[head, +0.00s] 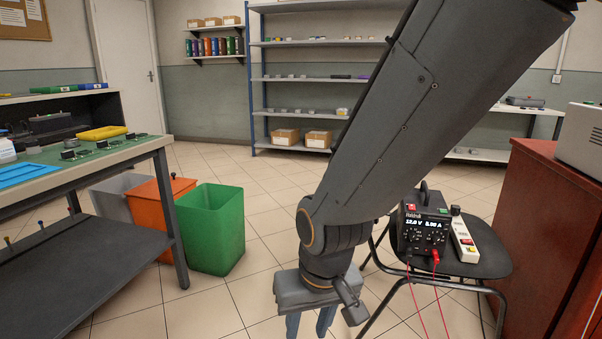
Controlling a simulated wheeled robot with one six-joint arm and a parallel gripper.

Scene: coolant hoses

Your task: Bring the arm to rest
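My arm hangs down from the top right across the middle of the head view. My gripper (309,325) is at its lower end, pointing down over the tiled floor. Its two blue-grey fingers stand apart with a gap between them, and I see nothing held there. The fingertips run to the bottom edge of the picture. No coolant hose can be made out in this view.
A workbench (150,146) stands at left, with a green bin (211,228) and an orange bin (160,205) beside it. Right of my gripper, a black chair (485,255) carries a power supply (423,225). A red cabinet (545,220) stands far right. Open floor lies behind.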

